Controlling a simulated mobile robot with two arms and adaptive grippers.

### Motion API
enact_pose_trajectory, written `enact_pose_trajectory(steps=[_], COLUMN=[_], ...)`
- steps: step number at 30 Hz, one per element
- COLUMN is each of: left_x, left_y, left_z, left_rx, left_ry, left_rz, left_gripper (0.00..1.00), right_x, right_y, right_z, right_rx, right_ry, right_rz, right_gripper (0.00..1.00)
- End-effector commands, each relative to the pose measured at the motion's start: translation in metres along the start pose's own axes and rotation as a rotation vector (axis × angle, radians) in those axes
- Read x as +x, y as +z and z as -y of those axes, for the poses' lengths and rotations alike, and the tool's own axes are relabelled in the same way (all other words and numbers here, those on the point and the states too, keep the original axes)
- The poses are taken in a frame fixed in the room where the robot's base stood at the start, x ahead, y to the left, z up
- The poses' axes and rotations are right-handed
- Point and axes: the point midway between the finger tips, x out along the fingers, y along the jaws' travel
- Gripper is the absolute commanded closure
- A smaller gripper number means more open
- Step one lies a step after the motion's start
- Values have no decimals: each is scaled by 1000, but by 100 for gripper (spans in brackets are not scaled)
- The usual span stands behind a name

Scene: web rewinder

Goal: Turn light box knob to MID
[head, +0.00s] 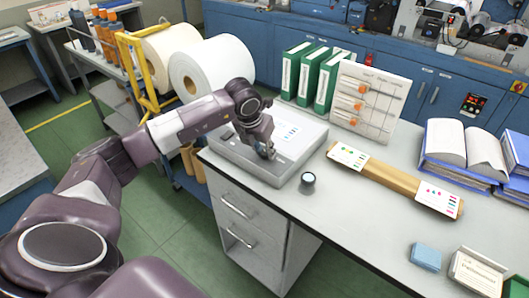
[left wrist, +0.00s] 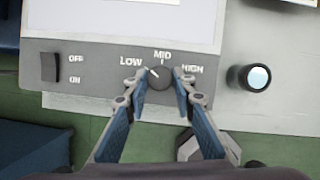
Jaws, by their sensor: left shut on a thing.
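The light box (head: 285,170) is a grey, low box with a bright top, on the table's left end. In the left wrist view, its front panel (left wrist: 95,75) has a dark round knob (left wrist: 158,80) between the printed words LOW, MID and HIGH. The knob's white mark points up and left, toward LOW, left of the tick under MID. My left gripper (left wrist: 159,74) is shut on the knob, a fingertip at each side. In the head view my left gripper (head: 265,150) is at the box's front edge and hides the knob. My right gripper is not in view.
An OFF/ON switch (left wrist: 49,68) is left of the knob. A small dark cylinder (head: 308,183) stands on the table just right of the box. A wooden strip with colour cards (head: 385,177), green binders (head: 305,75) and a panel with orange knobs (head: 368,105) are beyond.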

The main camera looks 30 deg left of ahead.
Motion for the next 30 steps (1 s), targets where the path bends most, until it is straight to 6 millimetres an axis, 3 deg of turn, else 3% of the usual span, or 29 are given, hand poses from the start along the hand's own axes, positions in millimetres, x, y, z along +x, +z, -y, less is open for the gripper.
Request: enact_pose_trajectory(steps=[12,30], left_x=[3,1], left_y=[1,4], left_z=[-4,-6], left_rx=[326,766], left_ry=[-135,-319], left_rz=[3,4], left_gripper=[100,100], right_x=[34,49], right_y=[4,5], right_z=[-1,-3], right_rx=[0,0], right_ry=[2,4], right_rz=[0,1], right_gripper=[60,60])
